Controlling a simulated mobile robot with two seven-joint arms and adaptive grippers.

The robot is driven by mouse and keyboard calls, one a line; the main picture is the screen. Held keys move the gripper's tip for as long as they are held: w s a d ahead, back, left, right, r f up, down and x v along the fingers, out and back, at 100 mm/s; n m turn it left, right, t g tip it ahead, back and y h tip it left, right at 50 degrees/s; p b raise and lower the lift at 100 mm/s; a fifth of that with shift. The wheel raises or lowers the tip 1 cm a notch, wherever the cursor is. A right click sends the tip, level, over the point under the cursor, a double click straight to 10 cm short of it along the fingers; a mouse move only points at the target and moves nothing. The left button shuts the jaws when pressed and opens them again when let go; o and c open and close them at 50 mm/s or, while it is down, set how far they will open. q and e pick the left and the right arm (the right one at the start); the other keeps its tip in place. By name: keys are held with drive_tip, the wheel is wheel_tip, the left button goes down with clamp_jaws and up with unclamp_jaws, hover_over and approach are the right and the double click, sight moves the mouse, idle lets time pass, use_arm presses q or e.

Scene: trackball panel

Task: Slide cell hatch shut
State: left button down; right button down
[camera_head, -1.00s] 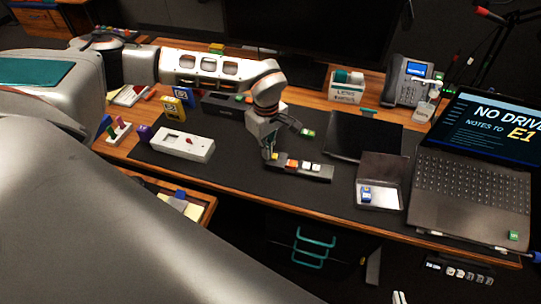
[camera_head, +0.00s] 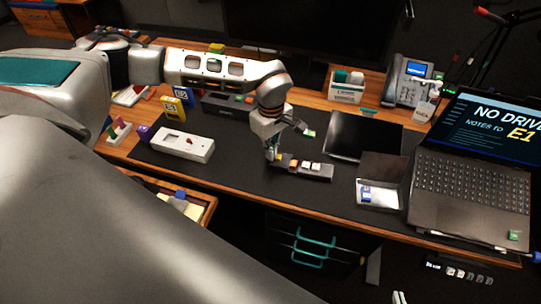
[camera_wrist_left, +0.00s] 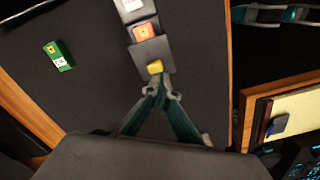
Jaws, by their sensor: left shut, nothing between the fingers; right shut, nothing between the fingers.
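A dark grey bar-shaped panel (camera_head: 318,172) lies on the black desk mat, with white and orange cells along its top. In the left wrist view an orange cell (camera_wrist_left: 146,33) shows beside a grey plate (camera_wrist_left: 152,52), which looks like the hatch, with a yellow tab (camera_wrist_left: 155,67) at its near end. My left gripper (camera_head: 271,155) is shut and empty at the bar's left end. In the left wrist view its fingertips (camera_wrist_left: 161,93) are just short of the yellow tab. I cannot tell whether they touch it. My right gripper is not in view.
A green block (camera_head: 309,133) lies on the mat beyond the bar. A white box (camera_head: 182,144) stands left of it. A small metal tray (camera_head: 380,195) and a laptop (camera_head: 470,185) are to the right. An open drawer (camera_head: 205,215) juts out at the front left.

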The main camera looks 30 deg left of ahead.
use_arm(q)
drive_tip(key=shift+d+f, duration=0.2)
drive_tip(key=shift+d, duration=0.3)
drive_tip(key=shift+d+f, duration=0.2)
drive_tip(key=shift+d, duration=0.25)
drive_tip(key=shift+w+a+r+p, duration=0.1)
drive_tip(key=shift+a+r+p, duration=0.15)
drive_tip(key=shift+r+p, duration=0.75)
drive_tip(key=shift+a+r+p, duration=0.2)
drive_tip(key=shift+r+p, duration=1.6)
drive_tip(key=shift+r, duration=0.45)
